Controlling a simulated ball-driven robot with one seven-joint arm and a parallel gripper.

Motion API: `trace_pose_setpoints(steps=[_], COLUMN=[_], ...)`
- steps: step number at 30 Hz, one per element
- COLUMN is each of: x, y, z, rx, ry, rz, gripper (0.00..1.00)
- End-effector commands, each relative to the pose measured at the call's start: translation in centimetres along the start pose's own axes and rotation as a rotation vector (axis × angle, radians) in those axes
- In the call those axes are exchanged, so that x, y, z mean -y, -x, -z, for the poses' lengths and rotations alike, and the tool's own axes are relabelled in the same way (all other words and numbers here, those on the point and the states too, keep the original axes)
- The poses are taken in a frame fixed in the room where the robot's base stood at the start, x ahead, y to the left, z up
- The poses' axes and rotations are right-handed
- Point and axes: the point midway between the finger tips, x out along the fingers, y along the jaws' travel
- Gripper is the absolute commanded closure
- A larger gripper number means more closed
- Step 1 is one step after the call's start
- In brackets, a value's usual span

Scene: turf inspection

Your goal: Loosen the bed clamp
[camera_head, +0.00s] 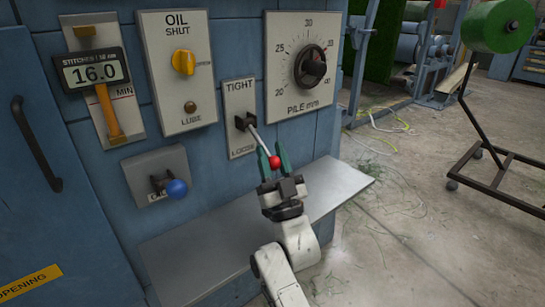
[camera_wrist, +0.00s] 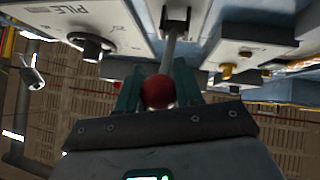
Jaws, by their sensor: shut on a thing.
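A plate (camera_head: 236,155) marked TIGHT at the top and LOOSE at the bottom carries a metal lever (camera_head: 258,138) with a red ball knob (camera_head: 275,162). My gripper (camera_head: 273,154) is shut on the red knob, with a green finger on each side. In the wrist view the red knob (camera_wrist: 159,92) sits between the fingers, and the rod runs up from it to the panel. The fingers partly hide the knob's sides.
A PILE mm dial (camera_head: 311,68) is to the right; a yellow OIL knob (camera_head: 183,62) and stitch gauge (camera_head: 95,73) are left. A blue-knobbed lever (camera_head: 176,188) is lower left. A metal shelf (camera_head: 205,235) juts out below. A green roll stand (camera_head: 497,27) stands at far right.

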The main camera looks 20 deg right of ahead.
Motion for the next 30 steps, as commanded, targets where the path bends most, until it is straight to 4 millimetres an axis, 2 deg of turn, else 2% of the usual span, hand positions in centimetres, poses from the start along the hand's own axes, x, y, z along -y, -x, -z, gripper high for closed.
trace_pose_setpoints(steps=[1,10,11,18,26,30], x=[-0.16,-0.2,-0.21,-0.13,-0.07,-0.08], y=[0.25,0.15,0.13,0.0,0.01,0.92], z=[-0.48,-0.39,-0.38,-0.14,-0.02,0.01], rx=[0.013,0.011,0.011,0.004,0.001,0.004], ry=[0.001,0.001,0.001,0.0,-0.001,-0.001], rz=[-0.002,-0.003,-0.003,-0.002,-0.001,-0.001], gripper=[1.0,1.0,0.63,0.4,0.4,0.4])
